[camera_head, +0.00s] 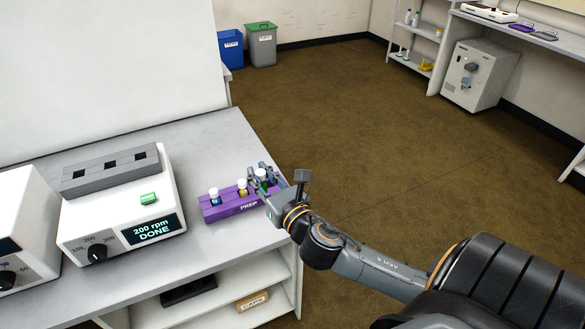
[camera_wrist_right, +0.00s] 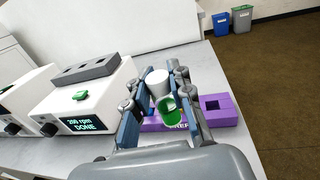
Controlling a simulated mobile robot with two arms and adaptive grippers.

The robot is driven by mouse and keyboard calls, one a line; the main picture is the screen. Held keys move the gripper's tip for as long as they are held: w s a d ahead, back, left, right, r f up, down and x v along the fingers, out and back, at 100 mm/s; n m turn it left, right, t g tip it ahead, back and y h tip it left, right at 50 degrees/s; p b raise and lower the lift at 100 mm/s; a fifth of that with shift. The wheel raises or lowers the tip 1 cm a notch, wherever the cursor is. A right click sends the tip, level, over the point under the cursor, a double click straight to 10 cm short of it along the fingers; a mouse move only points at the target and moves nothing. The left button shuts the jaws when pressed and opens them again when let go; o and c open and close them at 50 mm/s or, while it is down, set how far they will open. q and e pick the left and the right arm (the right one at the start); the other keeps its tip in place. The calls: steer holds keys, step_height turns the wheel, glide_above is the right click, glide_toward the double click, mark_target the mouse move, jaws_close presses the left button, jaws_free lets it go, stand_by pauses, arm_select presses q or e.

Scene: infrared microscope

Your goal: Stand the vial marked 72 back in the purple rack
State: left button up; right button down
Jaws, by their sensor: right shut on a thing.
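The purple rack (camera_head: 220,213), marked PREP, stands near the front right edge of the grey bench. In the head view a vial with a white cap and blue body (camera_head: 214,197) and one with a white cap and yellow body (camera_head: 242,188) stand in it. My right gripper (camera_head: 263,180) is shut on a green and white vial (camera_wrist_right: 171,107) at the rack's right part. In the wrist view the rack (camera_wrist_right: 222,115) shows an open square slot right of the fingers. No number is readable on the held vial, and its lower end is hidden.
A white shaker (camera_head: 120,210) reading "200 rpm DONE", with a grey slotted block on top, stands left of the rack. Another white device (camera_head: 20,235) is farther left. The bench behind the rack is clear. The bench's right edge is close to my gripper.

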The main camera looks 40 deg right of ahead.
steer(key=w+d+f, duration=0.2)
steer(key=w+f, duration=0.1)
steer(key=w+d+f+b, duration=0.1)
steer(key=w+d+f, duration=0.2)
steer(key=w+d+f+b, duration=0.1)
steer(key=w+d+f, duration=0.2)
steer(key=w, duration=0.1)
steer(key=shift+d+f, duration=0.1)
steer(key=shift+d, duration=0.1)
steer(key=shift+w+d+f+b, duration=0.15)
steer(key=shift+f+b, duration=0.35)
steer(key=shift+f, duration=1.3)
arm_select(q)
steer(key=f, duration=0.3)
steer(key=shift+w+a, duration=0.15)
steer(key=shift+w, duration=0.1)
arm_select(e)
steer(key=shift+f, duration=0.15)
steer(key=c, duration=1.2)
jaws_free()
arm_select(q)
steer(key=shift+f, duration=0.2)
arm_select(e)
steer(key=shift+o, duration=0.2)
arm_select(q)
steer(key=shift+r, duration=0.1)
